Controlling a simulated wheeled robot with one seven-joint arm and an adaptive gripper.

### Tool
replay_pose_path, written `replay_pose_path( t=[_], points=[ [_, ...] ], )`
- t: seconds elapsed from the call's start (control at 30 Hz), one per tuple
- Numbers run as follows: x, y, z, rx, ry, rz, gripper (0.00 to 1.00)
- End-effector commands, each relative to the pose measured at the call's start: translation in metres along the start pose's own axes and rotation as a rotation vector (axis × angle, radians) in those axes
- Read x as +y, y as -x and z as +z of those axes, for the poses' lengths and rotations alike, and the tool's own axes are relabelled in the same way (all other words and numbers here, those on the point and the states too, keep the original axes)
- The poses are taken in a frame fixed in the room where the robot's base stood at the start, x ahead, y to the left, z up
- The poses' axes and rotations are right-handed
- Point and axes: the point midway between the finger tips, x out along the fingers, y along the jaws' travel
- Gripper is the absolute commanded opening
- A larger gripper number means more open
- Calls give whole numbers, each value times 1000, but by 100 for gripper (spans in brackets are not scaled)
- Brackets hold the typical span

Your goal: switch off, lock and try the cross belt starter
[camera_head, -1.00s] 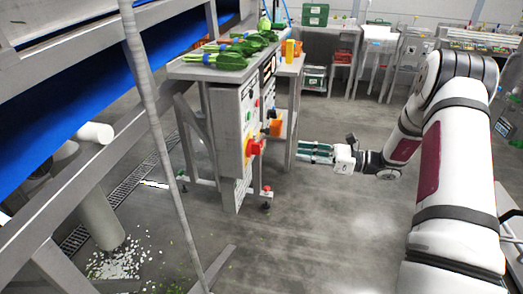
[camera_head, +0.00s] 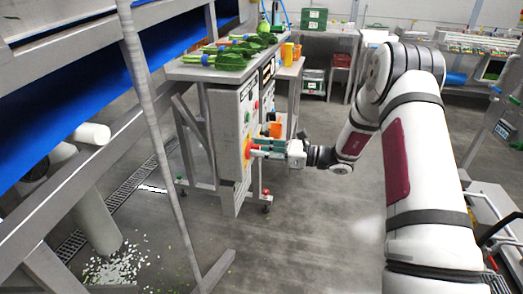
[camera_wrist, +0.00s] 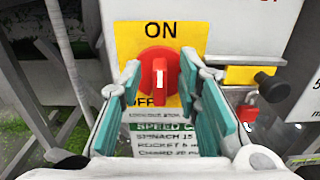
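The cross belt starter is a grey box (camera_head: 226,135) on the side of a steel stand. In the wrist view its red rotary handle (camera_wrist: 159,74) sits on a yellow plate (camera_wrist: 128,42) marked ON above and OFF below left. The handle's grip bar stands upright, toward ON. My gripper (camera_wrist: 166,92) is open, its teal-padded fingers either side of the handle as seen from the wrist; contact cannot be told. In the head view my gripper (camera_head: 268,148) is level with the handle at the box face. A red item (camera_wrist: 247,113) hangs right of the plate, below a yellow block (camera_wrist: 253,75).
Bunched greens (camera_head: 232,54) lie on the stand's top. A black knob (camera_wrist: 272,86) sticks out right of the plate. A blue conveyor (camera_head: 95,95) and a slanted post (camera_head: 158,140) stand left. The floor right of the stand is clear.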

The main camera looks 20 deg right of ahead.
Motion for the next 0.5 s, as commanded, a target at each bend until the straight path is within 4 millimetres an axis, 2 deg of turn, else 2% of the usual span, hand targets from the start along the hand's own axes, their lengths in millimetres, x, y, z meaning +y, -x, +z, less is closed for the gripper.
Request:
replay_pose_path(
  t=[0.2,0.23,0.33,0.37,0.5],
  points=[
    [0,0,0,0,0,0,31],
    [0,0,0,0,0,0,26],
    [0,0,0,0,0,0,3],
    [0,0,0,0,0,0,0],
    [0,0,0,0,0,0,0]
  ],
)
